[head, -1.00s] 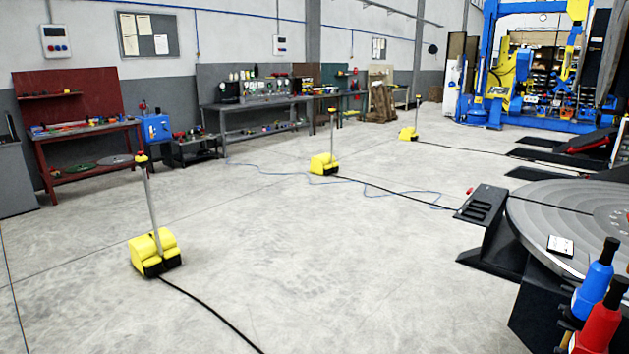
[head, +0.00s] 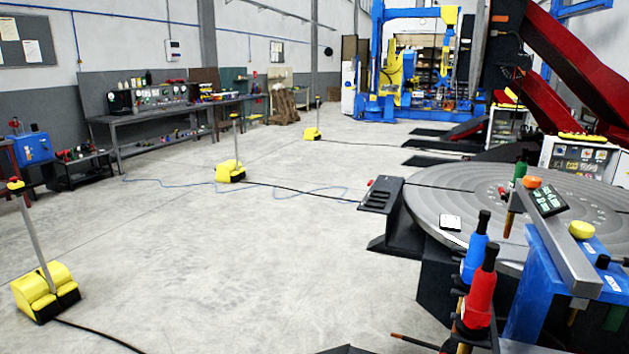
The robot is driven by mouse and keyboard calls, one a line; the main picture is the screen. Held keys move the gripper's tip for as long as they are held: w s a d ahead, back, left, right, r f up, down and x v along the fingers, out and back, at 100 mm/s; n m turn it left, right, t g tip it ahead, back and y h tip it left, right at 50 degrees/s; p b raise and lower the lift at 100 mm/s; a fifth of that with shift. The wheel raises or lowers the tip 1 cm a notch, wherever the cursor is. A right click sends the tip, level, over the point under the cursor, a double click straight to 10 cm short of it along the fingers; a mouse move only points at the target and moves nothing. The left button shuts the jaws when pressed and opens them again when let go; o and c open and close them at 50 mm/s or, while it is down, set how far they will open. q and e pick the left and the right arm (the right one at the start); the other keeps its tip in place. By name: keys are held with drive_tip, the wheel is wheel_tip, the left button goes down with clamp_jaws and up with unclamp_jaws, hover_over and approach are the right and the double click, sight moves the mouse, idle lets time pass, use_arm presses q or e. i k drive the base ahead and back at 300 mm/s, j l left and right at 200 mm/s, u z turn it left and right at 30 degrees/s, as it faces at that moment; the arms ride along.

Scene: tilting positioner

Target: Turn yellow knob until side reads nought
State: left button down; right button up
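An orange knob (head: 532,182) sits farther back on the same bar. A small dark panel with pale green markings (head: 549,201) is beside the bar; its reading is too small to make out. A small white-framed plate (head: 451,222) lies on the round grey table (head: 480,205). Neither of my grippers shows in the head view.
Red (head: 479,290) and blue (head: 475,250) dark-topped tools stand in front of the blue stand. Yellow foot-pedal units (head: 45,290) with poles and trailing cables stand on the floor. Workbenches (head: 160,115) line the back wall.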

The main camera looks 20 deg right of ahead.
sight(581, 230)
drive_tip(key=z, duration=0.8)
